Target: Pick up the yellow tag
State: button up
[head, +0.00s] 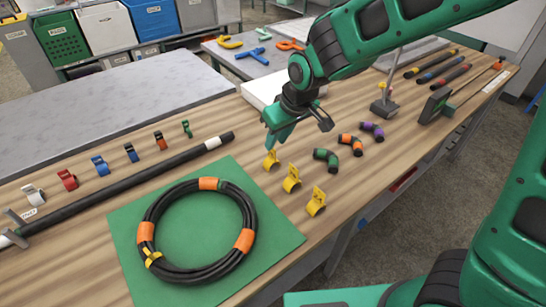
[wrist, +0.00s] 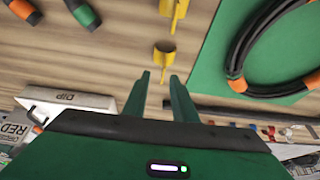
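Three yellow tags stand in a diagonal row on the wooden table: the far tag (head: 271,160), the middle tag (head: 291,178) and the near tag (head: 316,202). Each has a ring-like base and an upright flag. My gripper (head: 270,143) is above the table close to the far tag, pointing down. In the wrist view, my two green fingers (wrist: 159,75) are apart with nothing between them. One yellow tag (wrist: 164,52) lies just beyond the fingertips, roughly in line with the gap, and another yellow tag (wrist: 176,10) shows farther up.
A black hose coil (head: 250,205) with orange bands and a yellow band lies on a green mat (head: 285,235) left of the tags. Short elbow hoses (head: 326,158) lie to the right. A long black hose (head: 130,185) and coloured clips (head: 100,166) are at left.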

aim_at(272, 159)
jog(key=shift+x, duration=2.7)
jog(key=shift+s+a, duration=0.15)
grip_shut()
